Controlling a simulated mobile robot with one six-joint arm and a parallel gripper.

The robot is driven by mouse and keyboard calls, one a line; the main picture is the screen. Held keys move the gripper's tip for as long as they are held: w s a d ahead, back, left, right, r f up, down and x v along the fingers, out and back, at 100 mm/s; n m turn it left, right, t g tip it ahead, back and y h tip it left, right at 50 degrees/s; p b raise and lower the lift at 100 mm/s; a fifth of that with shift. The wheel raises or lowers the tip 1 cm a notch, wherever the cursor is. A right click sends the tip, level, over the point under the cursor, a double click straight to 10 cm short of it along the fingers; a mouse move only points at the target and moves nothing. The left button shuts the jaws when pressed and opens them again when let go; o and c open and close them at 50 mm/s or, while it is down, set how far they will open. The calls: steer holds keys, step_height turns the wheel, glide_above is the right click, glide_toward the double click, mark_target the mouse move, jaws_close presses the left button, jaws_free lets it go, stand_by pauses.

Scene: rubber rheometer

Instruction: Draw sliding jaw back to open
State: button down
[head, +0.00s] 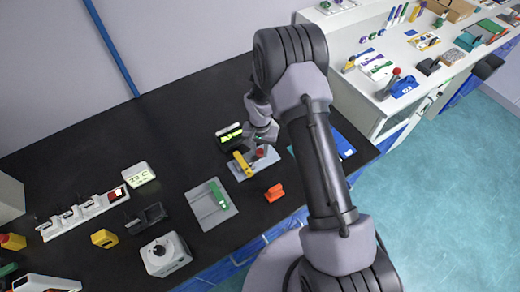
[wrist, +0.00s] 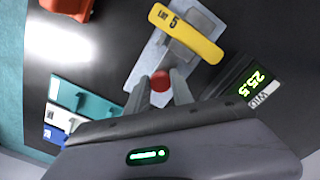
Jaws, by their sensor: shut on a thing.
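The sliding-jaw fixture is a light grey plate (wrist: 143,70) with a grey block on it and a yellow bar (wrist: 185,32) marked with a 5 across it. A red knob (wrist: 160,82) is at its near end in the wrist view. My gripper (wrist: 162,88) has its two grey fingers on either side of this knob and is shut on it. In the head view the fixture's plate (head: 239,174), yellow bar (head: 242,164) and red knob (head: 260,153) show below my gripper (head: 263,143). The sliding jaw's exact position is unclear.
A black display (wrist: 247,80) reading 25.5 stands close beside the fixture. An orange-red block (head: 275,193) lies in front, and a grey plate with a green part (head: 205,212) is to the left. Teal, white and blue items (wrist: 62,117) lie on the other side. Dark bench shows between them.

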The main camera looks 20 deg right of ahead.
stand_by(0.7)
steer(key=d, duration=0.1)
steer(key=w+d+b, duration=0.1)
steer(key=d, duration=0.1)
steer(key=shift+a, duration=0.1)
steer(key=c, duration=1.1)
jaws_free()
steer(key=shift+d, duration=0.2)
steer(key=shift+a, duration=0.1)
step_height(320, 180, up, 18)
steer(key=p, duration=0.3)
steer(key=shift+f, duration=0.25)
